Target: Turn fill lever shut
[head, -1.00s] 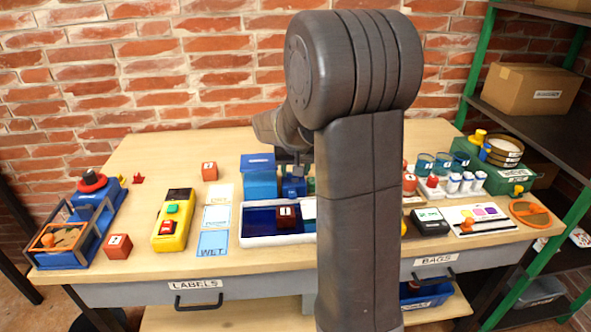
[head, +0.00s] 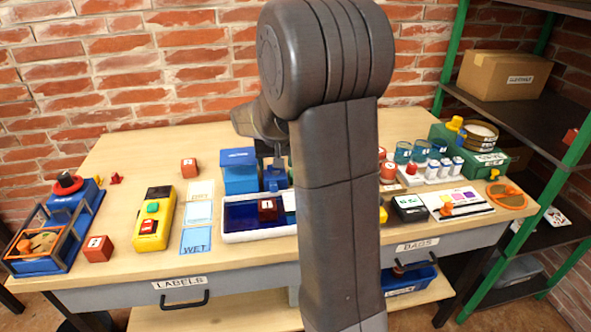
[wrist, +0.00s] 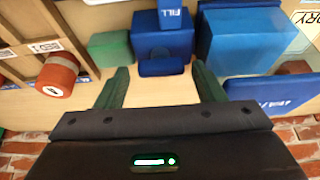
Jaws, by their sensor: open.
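The blue fill unit, with a tag reading FILL (wrist: 172,18), is at the top middle of the wrist view. Its blue body (wrist: 161,40) has a small rounded blue piece (wrist: 165,67) low on its front, which may be the lever; I cannot tell its turn angle. My gripper (wrist: 160,85) is open, with its two green fingers apart on either side of that piece and bare table between them. No contact shows. In the head view the blue unit (head: 274,180) is partly hidden by my arm, and my fingers cannot be made out.
A larger blue box (head: 239,172) stands just left of the unit. A white-rimmed tray (head: 237,238) with a red block (head: 267,210) lies in front. A green block (wrist: 110,47) and a red cylinder (wrist: 57,75) are near the left finger. A brick wall (head: 120,85) is behind.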

